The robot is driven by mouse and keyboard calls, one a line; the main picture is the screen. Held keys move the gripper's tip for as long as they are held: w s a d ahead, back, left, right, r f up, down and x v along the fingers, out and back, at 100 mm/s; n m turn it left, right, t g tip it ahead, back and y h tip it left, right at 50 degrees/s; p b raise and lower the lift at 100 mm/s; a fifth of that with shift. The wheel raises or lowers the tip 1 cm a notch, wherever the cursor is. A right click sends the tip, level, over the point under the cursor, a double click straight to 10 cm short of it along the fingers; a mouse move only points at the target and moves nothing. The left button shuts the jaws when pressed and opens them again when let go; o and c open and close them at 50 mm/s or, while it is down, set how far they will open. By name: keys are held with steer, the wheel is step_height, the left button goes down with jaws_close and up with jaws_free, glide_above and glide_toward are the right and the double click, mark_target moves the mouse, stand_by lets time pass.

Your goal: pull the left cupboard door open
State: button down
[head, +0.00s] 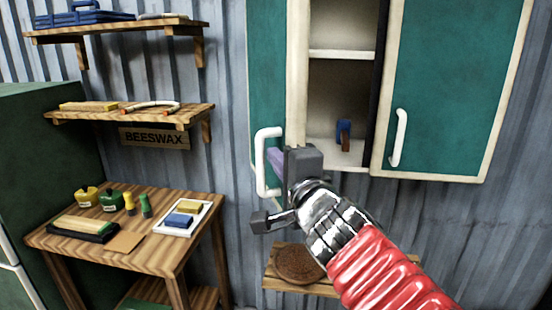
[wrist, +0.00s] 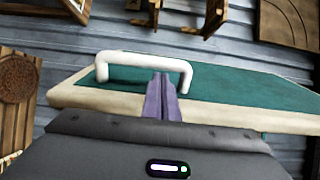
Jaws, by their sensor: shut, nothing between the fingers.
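The left cupboard door (head: 268,85) is teal with a cream frame and stands swung outward. The cupboard's interior (head: 340,85) shows beside it. Its white bar handle (head: 263,165) is at the door's lower part; the handle also shows in the wrist view (wrist: 135,58). My gripper (head: 277,160) is beside the handle, with its purple fingers closed together and empty. In the wrist view the fingers (wrist: 161,85) overlap the door's cream edge and the handle's opening, near the handle's right leg. I cannot tell whether they touch the handle or door.
The right cupboard door (head: 450,85) is closed, with a white handle (head: 399,138). A blue and brown item (head: 343,134) stands inside the cupboard. A wooden table (head: 130,255) with small jars and trays is at the left, below a shelf (head: 130,116). A low shelf (head: 275,283) holds a round woven piece.

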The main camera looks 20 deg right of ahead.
steer(key=shift+s, duration=0.1)
stand_by(0.3)
steer(key=s+a, duration=0.1)
steer(key=s, duration=1.2)
steer(key=shift+s+a, duration=0.15)
steer(key=shift+s, duration=0.15)
stand_by(0.5)
stand_by(0.3)
steer(key=s+a+f+n+g, duration=0.1)
steer(key=a+f+n+g, duration=0.1)
steer(key=f+n+g, duration=0.2)
steer(key=s+a+f+n+g+y, duration=0.1)
steer(key=f+n+g, duration=0.3)
steer(key=f+n, duration=0.4)
steer(key=s+a+f+n+g, duration=0.1)
steer(key=a+f+n+g, duration=0.3)
steer(key=f+n, duration=0.3)
step_height(320, 180, down, 5)
steer(key=shift+s+f+y, duration=0.15)
steer(key=shift+f+y, duration=0.05)
steer(key=shift+y, duration=0.1)
